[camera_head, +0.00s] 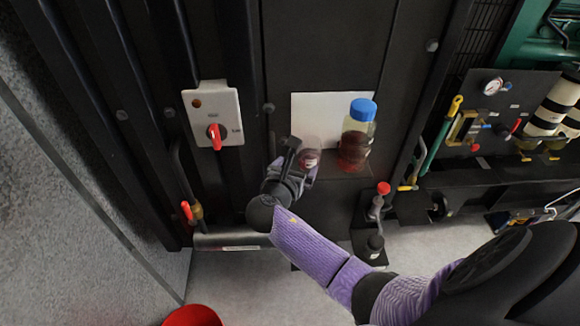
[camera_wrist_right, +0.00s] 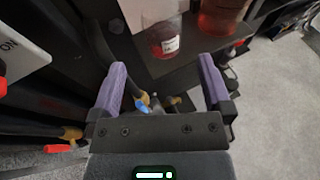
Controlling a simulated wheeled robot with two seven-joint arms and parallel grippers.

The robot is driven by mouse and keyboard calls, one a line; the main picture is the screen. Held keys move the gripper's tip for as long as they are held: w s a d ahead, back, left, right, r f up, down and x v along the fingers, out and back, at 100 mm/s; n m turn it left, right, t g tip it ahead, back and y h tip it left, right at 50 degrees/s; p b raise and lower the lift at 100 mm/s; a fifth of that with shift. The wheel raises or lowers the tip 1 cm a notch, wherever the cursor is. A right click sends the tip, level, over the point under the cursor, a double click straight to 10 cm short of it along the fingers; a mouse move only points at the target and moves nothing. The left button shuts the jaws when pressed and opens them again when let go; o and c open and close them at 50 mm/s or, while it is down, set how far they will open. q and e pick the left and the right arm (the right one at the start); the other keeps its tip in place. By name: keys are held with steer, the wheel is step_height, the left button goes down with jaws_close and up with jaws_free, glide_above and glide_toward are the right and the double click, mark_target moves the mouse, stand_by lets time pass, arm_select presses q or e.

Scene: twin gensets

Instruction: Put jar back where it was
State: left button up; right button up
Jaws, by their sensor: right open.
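A small clear jar (camera_head: 309,156) with dark red contents and a pale label stands on a dark shelf (camera_head: 345,178) in front of a white panel. It also shows in the right wrist view (camera_wrist_right: 164,40), upright and just beyond the fingertips. My right gripper (camera_head: 297,163) is beside the jar, to its lower left in the head view. Its two purple-padded fingers (camera_wrist_right: 162,75) are spread apart with nothing between them in the wrist view. The gripper hides part of the jar's surroundings in the head view. My left gripper is not in view.
A larger bottle (camera_head: 357,138) with a blue cap and red liquid stands close right of the jar. A grey switch plate (camera_head: 213,115) with a red knob is to the left. A red-handled valve (camera_head: 378,208) sits below right. A red container (camera_head: 192,316) is at the bottom.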

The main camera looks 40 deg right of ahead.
steer(key=s+a+f+m+g+y, duration=0.1)
steer(key=s+a+f+m+y, duration=0.15)
steer(key=s+f, duration=0.4)
steer(key=s+a+f+m+g+y, duration=0.2)
steer(key=s+f+m+y, duration=0.15)
steer(key=f, duration=0.65)
steer(key=s+a+f+m+g+y, duration=0.1)
steer(key=s+a+f+m+y, duration=0.15)
steer(key=s+f, duration=0.45)
steer(key=s+a+f+m+g+y, duration=0.1)
steer(key=s+a+f+m, duration=0.1)
steer(key=s+f+m, duration=0.2)
steer(key=s+a+f+m+g+y, duration=0.2)
steer(key=s+f+m, duration=0.3)
steer(key=s+m, duration=0.5)
steer(key=s, duration=0.6)
steer(key=shift+s+a+g, duration=0.2)
steer(key=shift+s+g, duration=0.1)
